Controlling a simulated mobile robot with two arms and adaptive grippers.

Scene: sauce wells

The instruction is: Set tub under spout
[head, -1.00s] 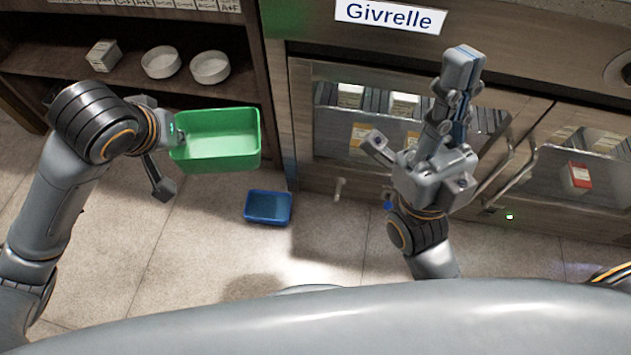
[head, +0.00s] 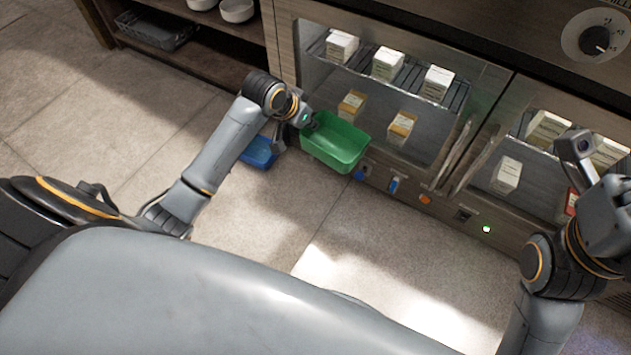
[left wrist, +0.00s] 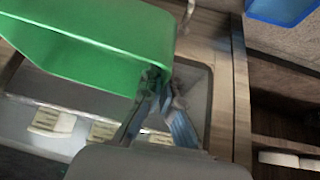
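The green tub (head: 336,146) is held off the floor, close to the lower front of the glass-fronted cabinet. My left gripper (head: 310,121) is shut on the tub's left rim. In the left wrist view the fingers (left wrist: 155,88) pinch the edge of the green tub (left wrist: 95,45). The tub's inside looks empty in the head view. No spout can be made out clearly; the tub covers part of the cabinet's lower front.
A blue tray (head: 259,152) lies on the floor behind my left forearm. The cabinet's lower strip carries small blue fittings (head: 393,185), an orange button (head: 425,199) and a green light (head: 487,229). Door handles (head: 478,160) stick out. Floor in front is clear.

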